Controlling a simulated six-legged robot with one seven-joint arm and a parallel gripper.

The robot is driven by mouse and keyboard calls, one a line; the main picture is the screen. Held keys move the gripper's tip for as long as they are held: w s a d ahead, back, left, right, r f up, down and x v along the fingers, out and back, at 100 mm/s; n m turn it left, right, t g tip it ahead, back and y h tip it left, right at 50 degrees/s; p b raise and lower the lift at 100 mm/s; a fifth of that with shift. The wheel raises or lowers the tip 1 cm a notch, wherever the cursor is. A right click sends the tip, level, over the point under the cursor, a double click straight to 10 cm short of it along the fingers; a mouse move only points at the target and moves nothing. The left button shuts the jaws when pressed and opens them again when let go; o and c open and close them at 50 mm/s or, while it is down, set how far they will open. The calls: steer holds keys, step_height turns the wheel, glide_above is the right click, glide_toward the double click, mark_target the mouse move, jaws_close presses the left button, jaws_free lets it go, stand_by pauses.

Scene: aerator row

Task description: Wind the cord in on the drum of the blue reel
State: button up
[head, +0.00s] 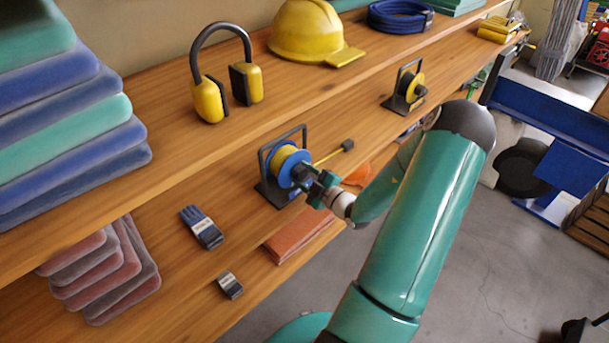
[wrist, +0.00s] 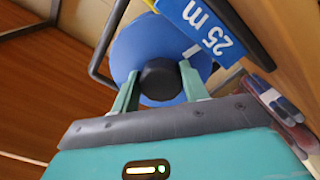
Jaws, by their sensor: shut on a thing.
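The blue reel (head: 291,165) stands in a dark frame on the middle shelf in the head view. Yellow cord is wound on its drum, and a yellow length runs out to the right to a dark plug (head: 347,146). In the wrist view the blue reel disc (wrist: 135,45) faces me, with a blue "25 m" label (wrist: 205,25) beside it. My gripper (head: 312,184) is at the front of the reel. In the wrist view my gripper (wrist: 160,82) is shut on the black knob (wrist: 160,79) on the disc.
A yellow and black reel (head: 408,90) stands further right on the shelf. Blue gloves (head: 202,227) and a small dark box (head: 230,286) lie to the left. Ear defenders (head: 210,100) and a yellow helmet (head: 307,32) sit on the shelf above. Open floor lies to the right.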

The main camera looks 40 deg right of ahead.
steer(key=shift+m, duration=1.3)
steer(key=o, duration=1)
steer(key=shift+s, duration=0.1)
steer(key=s, duration=1.3)
steer(key=shift+s+d, duration=0.15)
steer(key=shift+s, duration=0.2)
